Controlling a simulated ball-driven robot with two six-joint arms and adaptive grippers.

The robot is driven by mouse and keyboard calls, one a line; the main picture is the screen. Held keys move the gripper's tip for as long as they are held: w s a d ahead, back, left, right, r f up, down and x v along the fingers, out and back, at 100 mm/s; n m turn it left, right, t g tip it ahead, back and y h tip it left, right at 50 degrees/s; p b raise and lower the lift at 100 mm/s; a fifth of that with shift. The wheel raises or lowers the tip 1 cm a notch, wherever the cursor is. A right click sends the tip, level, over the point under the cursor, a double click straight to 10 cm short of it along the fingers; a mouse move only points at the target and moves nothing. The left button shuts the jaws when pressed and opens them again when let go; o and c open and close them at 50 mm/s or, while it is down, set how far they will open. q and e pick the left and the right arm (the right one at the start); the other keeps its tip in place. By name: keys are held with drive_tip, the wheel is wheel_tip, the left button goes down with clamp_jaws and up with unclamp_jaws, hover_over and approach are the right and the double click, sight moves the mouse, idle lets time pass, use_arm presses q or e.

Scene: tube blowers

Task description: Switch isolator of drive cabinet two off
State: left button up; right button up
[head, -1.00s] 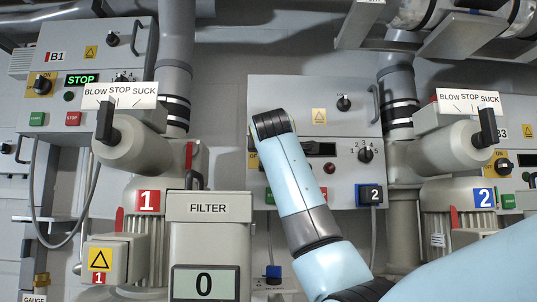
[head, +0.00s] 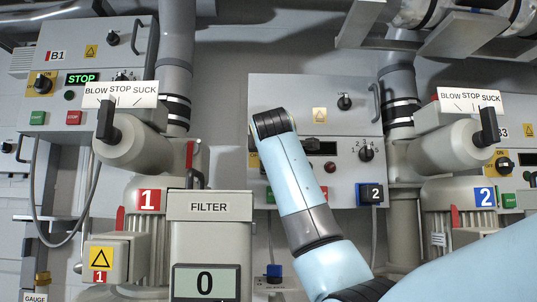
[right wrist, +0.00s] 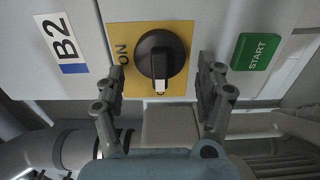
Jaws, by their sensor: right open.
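The isolator of drive cabinet two is a black rotary knob (right wrist: 160,56) on a yellow plate (right wrist: 180,32), seen in the right wrist view. Its raised handle runs up and down in that picture, with a white mark at the lower end. The word ON stands sideways at the plate's left; no OFF word shows. My right gripper (right wrist: 160,78) is open, one finger on each side of the knob; I cannot tell whether either touches it. In the head view drive cabinet two (head: 280,92) stands right of centre, and my right arm hides the isolator. My left gripper is not in view.
A green START button (right wrist: 255,52) lies right of the knob and a B2 label (right wrist: 62,42) left of it. In the head view a selector (head: 366,152) and a red button (head: 323,192) are near my arm. Grey blower housings flank the cabinet.

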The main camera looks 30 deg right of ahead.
drive_tip(key=shift+s, duration=0.1)
drive_tip(key=v, duration=1.2)
drive_tip(key=shift+d, duration=0.1)
